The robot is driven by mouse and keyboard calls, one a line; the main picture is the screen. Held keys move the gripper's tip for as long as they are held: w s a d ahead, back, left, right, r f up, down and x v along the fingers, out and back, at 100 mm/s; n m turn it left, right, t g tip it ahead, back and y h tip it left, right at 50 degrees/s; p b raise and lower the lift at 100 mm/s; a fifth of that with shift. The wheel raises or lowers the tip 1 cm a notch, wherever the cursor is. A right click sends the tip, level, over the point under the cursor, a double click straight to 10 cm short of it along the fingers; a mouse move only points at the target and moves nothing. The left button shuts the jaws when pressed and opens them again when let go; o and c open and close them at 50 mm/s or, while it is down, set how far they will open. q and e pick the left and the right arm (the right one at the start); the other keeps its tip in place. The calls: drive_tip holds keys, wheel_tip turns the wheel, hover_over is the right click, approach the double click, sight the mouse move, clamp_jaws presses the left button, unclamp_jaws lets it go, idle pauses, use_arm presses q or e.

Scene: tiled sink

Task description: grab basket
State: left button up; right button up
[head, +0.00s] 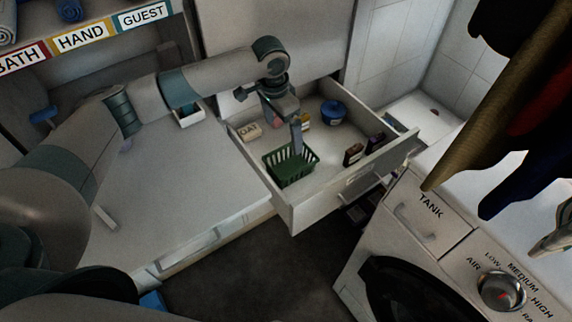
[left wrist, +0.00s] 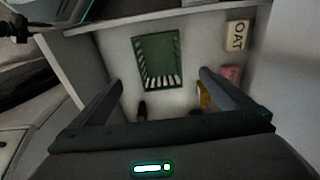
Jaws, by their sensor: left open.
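The green slatted basket (head: 290,168) sits upright on the floor of the open drawer (head: 301,214), near its front left corner. My left gripper (head: 296,138) is over the drawer, at the basket's back edge in the head view. Whether it touches the basket is unclear. In the left wrist view the basket (left wrist: 157,60) lies ahead of the two spread fingers (left wrist: 162,83), and nothing is gripped between them. My right gripper is not in view.
An OAT-labelled soap (head: 250,131), a blue round tub (head: 333,112) and dark red boxes (head: 353,154) share the drawer. The washing machine (head: 428,214) stands to the right. Clothes (head: 500,100) hang above it. The pale surface (head: 180,185) left of the drawer is mostly clear.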

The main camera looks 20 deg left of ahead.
use_arm(q)
drive_tip(key=f, duration=0.3)
drive_tip(key=f+p, duration=0.1)
drive_tip(key=f, duration=0.3)
drive_tip(key=w+d+f+p, duration=0.1)
drive_tip(key=f, duration=0.3)
drive_tip(key=shift+d, duration=0.1)
drive_tip(key=shift+f, duration=0.45)
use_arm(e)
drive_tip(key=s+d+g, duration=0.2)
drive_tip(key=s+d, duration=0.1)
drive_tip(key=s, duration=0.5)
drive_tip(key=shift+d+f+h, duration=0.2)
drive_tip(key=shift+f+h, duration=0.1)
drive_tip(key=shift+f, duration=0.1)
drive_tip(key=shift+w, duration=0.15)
use_arm(q)
drive_tip(key=shift+f, duration=0.1)
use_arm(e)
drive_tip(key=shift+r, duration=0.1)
